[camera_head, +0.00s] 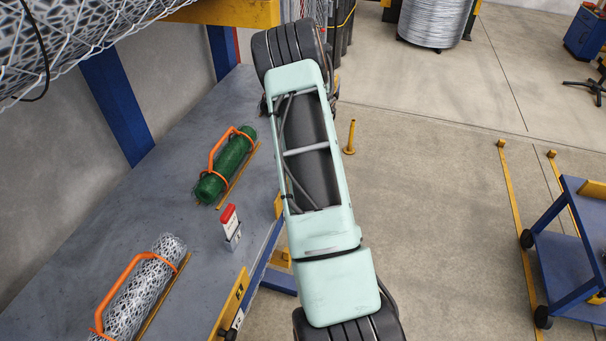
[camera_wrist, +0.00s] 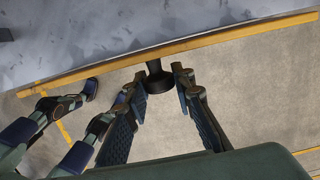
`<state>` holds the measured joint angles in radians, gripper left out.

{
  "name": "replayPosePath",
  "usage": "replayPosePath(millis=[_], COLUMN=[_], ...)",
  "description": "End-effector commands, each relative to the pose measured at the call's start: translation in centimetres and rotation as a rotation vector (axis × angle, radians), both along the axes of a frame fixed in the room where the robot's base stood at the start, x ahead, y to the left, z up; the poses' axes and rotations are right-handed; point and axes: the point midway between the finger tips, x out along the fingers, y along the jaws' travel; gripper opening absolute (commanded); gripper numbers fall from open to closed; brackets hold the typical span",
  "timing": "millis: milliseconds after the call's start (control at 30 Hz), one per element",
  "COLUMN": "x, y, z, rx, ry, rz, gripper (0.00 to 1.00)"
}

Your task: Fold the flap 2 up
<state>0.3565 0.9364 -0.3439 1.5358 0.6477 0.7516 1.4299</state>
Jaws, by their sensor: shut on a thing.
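In the wrist view, a grey panel (camera_wrist: 120,30) with a yellow edge strip (camera_wrist: 225,36) runs across the top; I cannot tell whether it is flap 2, as no number shows. A black knob (camera_wrist: 158,90) stands out from below the yellow strip. My gripper (camera_wrist: 161,82) has its two fingers on either side of this knob and is shut on it. In the head view my pale green arm covers the gripper and the knob. A yellow piece with dark marks (camera_head: 233,303) sits at the front edge of the grey bench (camera_head: 150,190).
On the bench lie a green mesh roll (camera_head: 232,163) and a white mesh roll (camera_head: 148,285) with orange handles. A small red and white item (camera_head: 229,222) stands between them. A blue cart (camera_head: 567,255) is at right. The middle floor is mostly open, with a yellow post (camera_head: 350,139).

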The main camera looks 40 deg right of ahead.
Motion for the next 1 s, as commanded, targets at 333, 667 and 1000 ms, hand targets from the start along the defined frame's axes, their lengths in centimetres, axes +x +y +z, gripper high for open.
replayPosePath(millis=[333, 667, 1000], x=[0.1, 0.0, -0.3], y=[-0.1, 0.0, -0.4], z=[0.1, 0.0, 3.6], rx=[-0.003, -0.001, -0.004], ry=[-0.001, -0.001, -0.004], rz=[0.001, 0.002, 0.001], gripper=[0.27, 0.4, 0.4])
